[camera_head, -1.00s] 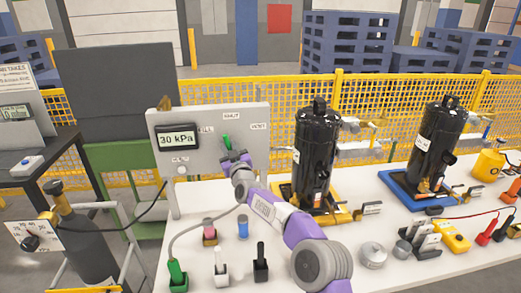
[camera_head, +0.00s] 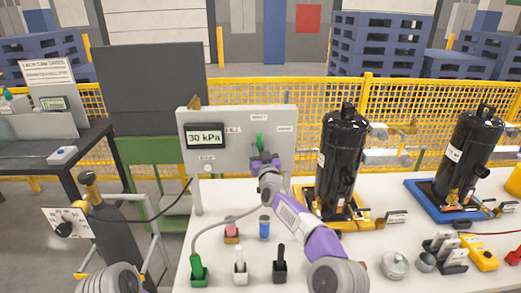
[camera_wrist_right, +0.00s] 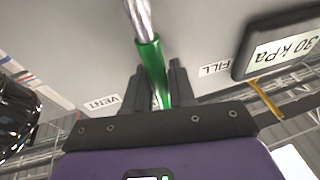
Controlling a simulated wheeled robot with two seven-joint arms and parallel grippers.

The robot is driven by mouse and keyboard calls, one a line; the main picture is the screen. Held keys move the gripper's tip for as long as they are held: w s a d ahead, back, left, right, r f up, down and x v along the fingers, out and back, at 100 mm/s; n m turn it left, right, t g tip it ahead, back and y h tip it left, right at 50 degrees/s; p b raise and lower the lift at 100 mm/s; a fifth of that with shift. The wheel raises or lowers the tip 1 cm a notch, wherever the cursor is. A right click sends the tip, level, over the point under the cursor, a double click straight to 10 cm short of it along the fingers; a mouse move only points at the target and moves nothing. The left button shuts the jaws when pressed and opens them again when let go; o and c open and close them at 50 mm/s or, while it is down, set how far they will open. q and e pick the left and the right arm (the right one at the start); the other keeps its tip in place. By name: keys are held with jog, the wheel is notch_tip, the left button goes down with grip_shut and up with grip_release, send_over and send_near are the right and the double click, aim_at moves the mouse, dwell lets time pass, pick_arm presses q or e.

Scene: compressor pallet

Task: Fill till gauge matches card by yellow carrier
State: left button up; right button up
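The grey gauge panel (camera_head: 236,190) has a display (camera_head: 205,136) reading 30 kPa. A green lever (camera_head: 259,141) stands up on the panel. My right gripper (camera_head: 262,160) is at the lever; in the right wrist view the green lever (camera_wrist_right: 152,72) lies between its fingers, which appear closed on it. The labels FILL (camera_wrist_right: 214,69) and VENT (camera_wrist_right: 102,103) flank the lever. The yellow carrier (camera_head: 320,221) holds a black compressor (camera_head: 340,165). The small card (camera_head: 396,217) beside this carrier is too small to read. My left gripper is not in view.
A blue carrier (camera_head: 425,200) with another black compressor (camera_head: 470,155) stands at the right. Green, white and black fittings stand in holders at the table's front. A hose (camera_head: 215,233) runs from the green fitting (camera_head: 197,270). A grey cylinder (camera_head: 115,235) stands at left.

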jog(key=o, duration=0.3)
jog(key=shift+s, duration=0.1)
jog(key=shift+b+v, duration=0.35)
jog(key=shift+v, duration=3.35)
